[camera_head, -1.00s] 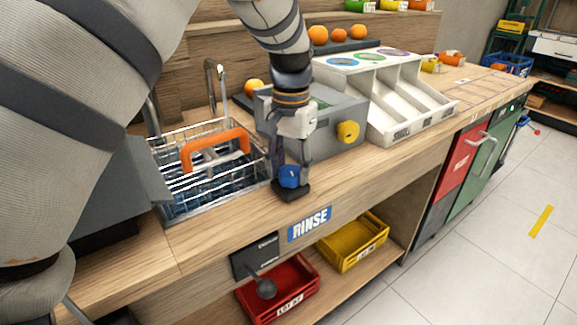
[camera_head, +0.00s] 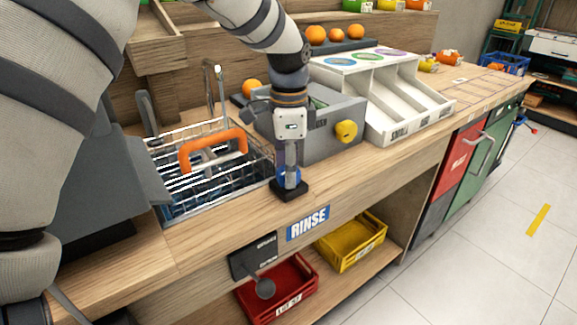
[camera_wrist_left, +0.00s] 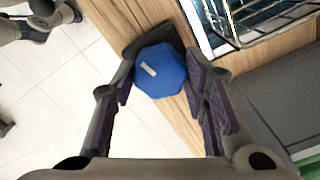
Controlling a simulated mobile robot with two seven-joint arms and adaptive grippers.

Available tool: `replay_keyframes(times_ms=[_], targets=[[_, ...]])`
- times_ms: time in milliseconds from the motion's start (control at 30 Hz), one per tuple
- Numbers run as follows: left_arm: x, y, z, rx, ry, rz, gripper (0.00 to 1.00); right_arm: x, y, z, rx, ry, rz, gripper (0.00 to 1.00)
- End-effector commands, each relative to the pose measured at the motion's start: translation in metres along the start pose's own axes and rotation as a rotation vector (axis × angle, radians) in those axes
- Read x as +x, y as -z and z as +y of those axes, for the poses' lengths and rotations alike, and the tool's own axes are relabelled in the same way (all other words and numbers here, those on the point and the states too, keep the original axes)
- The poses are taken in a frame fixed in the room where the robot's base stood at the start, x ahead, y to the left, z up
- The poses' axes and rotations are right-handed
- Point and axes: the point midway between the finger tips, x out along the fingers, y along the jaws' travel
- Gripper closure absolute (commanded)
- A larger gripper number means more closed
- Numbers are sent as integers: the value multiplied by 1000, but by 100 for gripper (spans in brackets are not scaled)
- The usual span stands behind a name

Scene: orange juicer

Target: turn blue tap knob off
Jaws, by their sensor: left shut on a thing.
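The blue tap knob (camera_wrist_left: 162,75) is faceted with a pale mark on its top and sits on a black base (camera_head: 290,192) at the counter's front edge, beside the sink. In the wrist view, my left gripper (camera_wrist_left: 158,70) has one finger on each side of the knob and is shut on it. In the head view, my left gripper (camera_head: 288,175) points straight down over the base, and its fingers hide most of the knob (camera_head: 293,178). My right gripper is not in view.
A sink with a wire basket (camera_head: 185,190) and orange handle (camera_head: 212,150) lies left of the knob. A grey machine (camera_head: 325,130) with a yellow knob (camera_head: 346,131) stands behind right. Below are a RINSE label (camera_head: 308,222) and a lever (camera_head: 264,287).

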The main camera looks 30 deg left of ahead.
Motion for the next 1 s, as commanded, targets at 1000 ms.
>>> replay_keyframes(times_ms=[1000], targets=[[1,0,0,290,-2,-1,87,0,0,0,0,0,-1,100]])
